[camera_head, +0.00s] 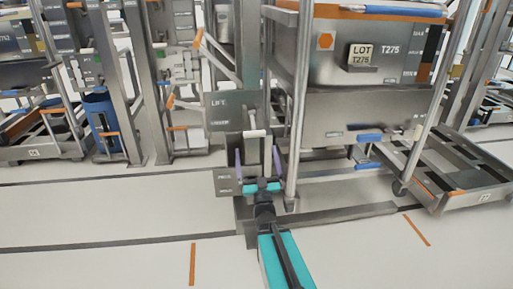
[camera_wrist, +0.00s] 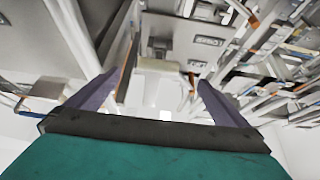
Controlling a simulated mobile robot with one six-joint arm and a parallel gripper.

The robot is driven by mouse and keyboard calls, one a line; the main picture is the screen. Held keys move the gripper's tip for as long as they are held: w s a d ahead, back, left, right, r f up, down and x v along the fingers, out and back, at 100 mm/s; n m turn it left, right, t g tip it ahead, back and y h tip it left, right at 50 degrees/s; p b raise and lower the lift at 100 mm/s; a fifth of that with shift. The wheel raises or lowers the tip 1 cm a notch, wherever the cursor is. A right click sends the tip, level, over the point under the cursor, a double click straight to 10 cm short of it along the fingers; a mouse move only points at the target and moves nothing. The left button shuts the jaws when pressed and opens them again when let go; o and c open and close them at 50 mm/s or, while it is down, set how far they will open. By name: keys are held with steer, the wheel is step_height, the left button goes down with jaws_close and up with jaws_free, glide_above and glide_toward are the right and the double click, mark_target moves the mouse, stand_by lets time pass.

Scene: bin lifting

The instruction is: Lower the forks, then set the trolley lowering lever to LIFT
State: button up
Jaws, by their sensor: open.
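A grey steel trolley panel marked LIFT (camera_head: 230,112) stands ahead of me in the head view. A lever with a pale cross handle (camera_head: 257,134) sticks out at its lower right edge. My gripper (camera_head: 257,152) is open, its two purple fingers pointing up just below this handle, one on each side of the lever line. In the wrist view a pale block (camera_wrist: 157,82) shows between my open fingers (camera_wrist: 155,95), with visible space beside it. I cannot tell whether anything touches it. The forks cannot be told apart from the steel frame.
A large steel bin (camera_head: 385,62) labelled LOT T275 sits at right above the trolley. A vertical pole (camera_head: 299,110) stands close right of my gripper. A steel floor beam (camera_head: 330,213) and a wheeled low cart (camera_head: 450,175) lie right. The floor at left is clear.

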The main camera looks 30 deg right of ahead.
steer(key=shift+p+v, duration=1.45)
steer(key=shift+p, duration=0.6)
steer(key=shift+a, duration=0.1)
